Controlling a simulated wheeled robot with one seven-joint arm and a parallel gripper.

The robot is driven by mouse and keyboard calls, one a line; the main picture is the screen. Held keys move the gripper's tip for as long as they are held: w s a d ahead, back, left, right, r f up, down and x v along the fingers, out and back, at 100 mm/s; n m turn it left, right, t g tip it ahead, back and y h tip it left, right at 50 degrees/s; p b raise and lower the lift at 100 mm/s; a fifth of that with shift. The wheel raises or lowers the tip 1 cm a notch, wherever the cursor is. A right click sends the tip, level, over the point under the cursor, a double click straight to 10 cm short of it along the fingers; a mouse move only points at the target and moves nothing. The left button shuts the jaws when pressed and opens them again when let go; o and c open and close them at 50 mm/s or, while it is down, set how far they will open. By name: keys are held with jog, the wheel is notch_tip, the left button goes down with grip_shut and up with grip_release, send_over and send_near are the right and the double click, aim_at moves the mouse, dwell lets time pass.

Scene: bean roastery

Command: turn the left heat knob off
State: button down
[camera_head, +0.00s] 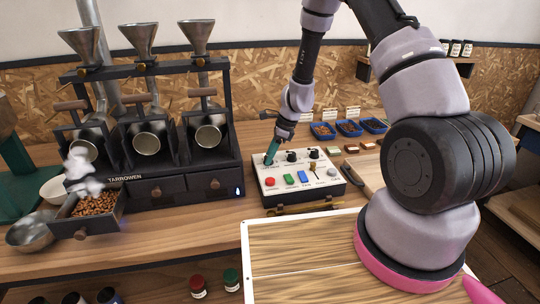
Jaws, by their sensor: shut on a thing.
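The control box (325,189) has a pale top and dark sides and stands on the counter right of the roaster. Two black knobs show along its back row, a middle knob (291,156) and a right knob (314,153). My gripper (271,158) reaches down from above, with its teal fingers at the left end of that row. It is shut on the left heat knob, which the fingers mostly hide. I cannot read which way this knob points.
On the box's front are a red button (270,182), green button (288,179), blue button (303,176) and brass lever (312,168). A smoking bean drawer (87,229) is open on the roaster (150,160). Blue trays (349,128) stand behind. A framed board (290,250) lies in front.

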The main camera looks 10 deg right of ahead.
jog(key=n+g, duration=0.1)
jog(key=n, duration=0.2)
jog(key=n+g, duration=0.1)
jog(key=n, duration=0.1)
jog(key=shift+w+n, duration=0.2)
jog(key=shift+n, duration=0.2)
jog(key=n+g+h, duration=0.1)
jog(key=n, duration=0.2)
jog(key=n+g, duration=0.1)
jog(key=n, duration=0.1)
jog(key=shift+w+n+h, duration=0.1)
jog(key=shift+n+h, duration=0.3)
jog(key=shift+c, duration=2.1)
grip_release()
jog(key=shift+a, duration=0.1)
jog(key=v, duration=1)
jog(key=shift+w+r, duration=0.25)
jog(key=shift+r, duration=0.05)
